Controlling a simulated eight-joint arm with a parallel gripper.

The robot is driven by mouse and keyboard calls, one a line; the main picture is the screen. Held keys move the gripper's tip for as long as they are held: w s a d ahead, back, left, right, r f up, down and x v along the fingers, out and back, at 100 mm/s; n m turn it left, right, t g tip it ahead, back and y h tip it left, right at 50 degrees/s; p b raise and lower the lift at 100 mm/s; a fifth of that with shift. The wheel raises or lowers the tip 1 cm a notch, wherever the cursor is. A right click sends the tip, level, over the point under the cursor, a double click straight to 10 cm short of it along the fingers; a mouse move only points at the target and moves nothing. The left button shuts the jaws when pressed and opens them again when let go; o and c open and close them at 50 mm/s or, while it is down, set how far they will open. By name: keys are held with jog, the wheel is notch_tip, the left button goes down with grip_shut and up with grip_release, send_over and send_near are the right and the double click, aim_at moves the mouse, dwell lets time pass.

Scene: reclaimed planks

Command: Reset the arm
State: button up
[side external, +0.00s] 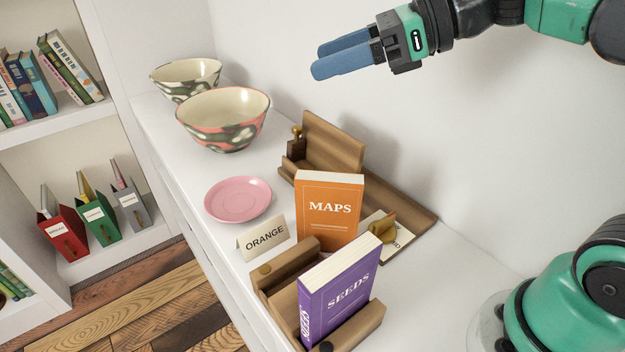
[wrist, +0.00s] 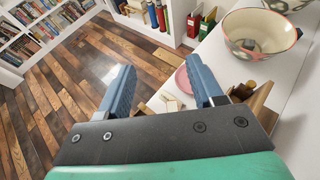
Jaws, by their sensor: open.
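My gripper (side external: 338,58) is in the air above the white counter, at the top of the side view. Its two blue fingers are apart with nothing between them. In the wrist view my gripper (wrist: 160,92) also shows open and empty, with the counter edge and plank floor beyond it. It touches nothing that I can see. My arm reaches in from the right, held well above the objects.
Below stand two patterned bowls (side external: 222,120), a pink plate (side external: 238,200), wooden holders (side external: 335,143), an orange MAPS book (side external: 330,212), a purple SEEDS book (side external: 340,287) and an ORANGE card (side external: 264,238). Bookshelves (side external: 60,130) stand left. The air around my gripper is clear.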

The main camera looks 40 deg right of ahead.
jog(key=s+a+r+n+g+y, duration=0.2)
jog(key=a+r+n+g+y, duration=0.1)
jog(key=a+n+g, duration=0.4)
jog(key=shift+s+a+r+n+g+y, duration=0.2)
jog(key=shift+r+n+g+y, duration=0.25)
jog(key=shift+r+g, duration=0.3)
jog(key=shift+o, duration=0.4)
jog(key=m+t+h, duration=0.2)
jog(key=m+t, duration=0.2)
jog(key=t, duration=0.1)
send_over(336, 177)
jog(key=a, duration=0.1)
jog(key=shift+y, duration=0.25)
jog(key=f, duration=1)
jog(key=shift+w+a+f, duration=0.15)
jog(key=shift+w+f, duration=0.1)
jog(key=shift+f, duration=0.15)
jog(key=s+d+f+m+t, duration=0.1)
jog(key=f, duration=0.1)
jog(key=s+d+f+m+t+h, duration=0.1)
jog(key=d+f, duration=0.1)
jog(key=f, duration=0.1)
jog(key=s+d+f+m+t+h, duration=0.1)
jog(key=f+m, duration=0.1)
jog(key=shift+s+d+f+t, duration=0.2)
jog(key=shift+f+t, duration=0.05)
jog(key=shift+x, duration=2.8)
